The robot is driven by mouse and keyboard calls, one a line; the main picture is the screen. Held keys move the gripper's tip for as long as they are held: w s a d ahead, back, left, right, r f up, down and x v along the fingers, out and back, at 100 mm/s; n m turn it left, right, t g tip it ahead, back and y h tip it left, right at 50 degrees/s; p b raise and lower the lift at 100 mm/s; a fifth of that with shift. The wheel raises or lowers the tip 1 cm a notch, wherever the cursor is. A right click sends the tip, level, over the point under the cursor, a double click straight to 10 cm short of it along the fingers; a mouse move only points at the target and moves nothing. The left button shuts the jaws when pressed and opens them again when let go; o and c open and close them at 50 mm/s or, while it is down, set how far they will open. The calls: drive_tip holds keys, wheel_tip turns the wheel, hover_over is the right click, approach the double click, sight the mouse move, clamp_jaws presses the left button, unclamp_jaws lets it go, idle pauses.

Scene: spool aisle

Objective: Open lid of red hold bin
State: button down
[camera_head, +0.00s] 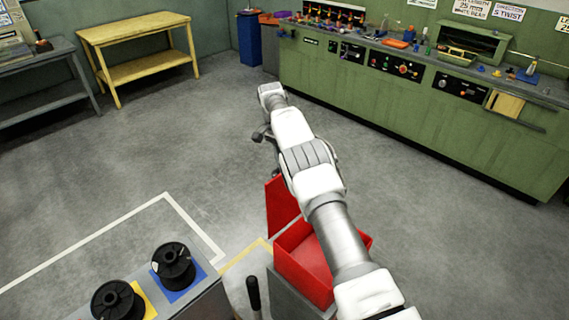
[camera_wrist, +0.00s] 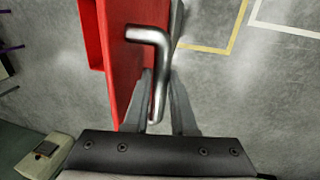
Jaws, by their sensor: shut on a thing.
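The red hold bin (camera_head: 305,262) stands below my arm in the head view, with its top open and its inside visible. Its red lid (camera_head: 281,207) stands steeply tilted up at the bin's left side. In the wrist view the lid (camera_wrist: 128,60) is a red panel seen nearly edge-on, left of my fingers. A bent silver handle (camera_wrist: 163,62) stands out from it. My gripper (camera_wrist: 163,95) is shut on this handle, one finger on each side. In the head view the arm hides the handle and fingers.
Black spools (camera_head: 173,263) on blue and yellow pads sit on a grey stand at lower left. A dark upright lever (camera_head: 254,293) stands beside the bin. A green workbench (camera_head: 400,95) runs along the back right, a yellow table (camera_head: 135,40) stands at back left. The middle floor is clear.

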drive_tip(key=shift+s+f, duration=0.25)
drive_tip(key=shift+f, duration=0.25)
drive_tip(key=c, duration=0.7)
unclamp_jaws()
drive_tip(key=shift+w, duration=0.2)
drive_tip(key=shift+c, duration=0.2)
drive_tip(key=shift+r, duration=0.2)
wheel_tip(320, 180, up, 4)
drive_tip(key=shift+r+b, duration=0.15)
drive_tip(key=shift+b, duration=0.25)
drive_tip(key=shift+s+d+b, duration=0.15)
drive_tip(key=shift+d+b, duration=0.2)
drive_tip(key=s+d+r+b, duration=0.3)
drive_tip(key=d+r, duration=0.3)
drive_tip(key=d, duration=0.4)
drive_tip(key=shift+s+d+r, duration=0.15)
drive_tip(key=shift+s+r, duration=0.2)
